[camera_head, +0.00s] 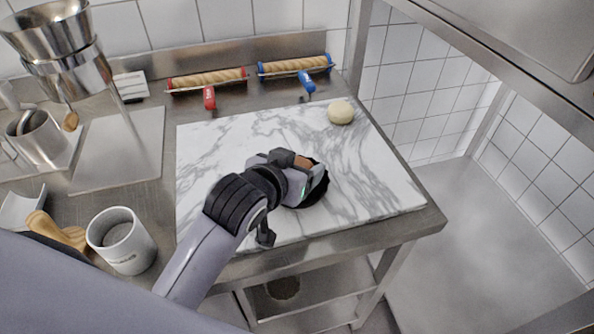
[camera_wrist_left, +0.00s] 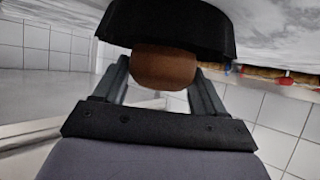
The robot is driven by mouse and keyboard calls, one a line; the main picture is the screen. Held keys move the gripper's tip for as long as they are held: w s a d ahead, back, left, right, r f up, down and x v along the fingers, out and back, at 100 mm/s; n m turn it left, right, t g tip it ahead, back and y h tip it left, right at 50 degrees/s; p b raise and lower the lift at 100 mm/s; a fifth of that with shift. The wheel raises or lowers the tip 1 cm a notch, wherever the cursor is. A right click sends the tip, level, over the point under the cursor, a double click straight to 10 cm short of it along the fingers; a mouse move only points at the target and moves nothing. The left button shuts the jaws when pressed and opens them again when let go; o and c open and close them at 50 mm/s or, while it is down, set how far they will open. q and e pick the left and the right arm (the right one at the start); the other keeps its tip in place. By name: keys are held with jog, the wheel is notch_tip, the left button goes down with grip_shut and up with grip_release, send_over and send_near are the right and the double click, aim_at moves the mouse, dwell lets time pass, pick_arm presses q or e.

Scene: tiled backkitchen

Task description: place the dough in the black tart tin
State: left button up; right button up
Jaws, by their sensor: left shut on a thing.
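The black tart tin (camera_head: 318,193) is on the marble board, partly hidden by my left gripper. In the left wrist view the black tin (camera_wrist_left: 170,22) shows at the top, with marble beyond it. My left gripper (camera_head: 303,172) is shut on a brown rounded thing (camera_head: 303,162), right at the tin. The brown thing also shows between the fingers in the left wrist view (camera_wrist_left: 163,68); its far end meets or is hidden by the tin. I cannot tell what it is. A pale dough ball (camera_head: 341,112) lies apart, near the board's far right corner. My right gripper is not in view.
The marble board (camera_head: 225,150) is mostly clear. Two rolling pins, red-ended (camera_head: 207,80) and blue-ended (camera_head: 293,66), lie behind it. A white mug (camera_head: 121,241), a metal container (camera_head: 36,138) and a grey board (camera_head: 118,150) stand at left. The table ends at right.

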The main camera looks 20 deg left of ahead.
pick_arm(q)
jog(key=shift+f, duration=0.9)
jog(key=shift+f, duration=0.1)
jog(key=o, duration=0.8)
jog(key=shift+o, duration=0.2)
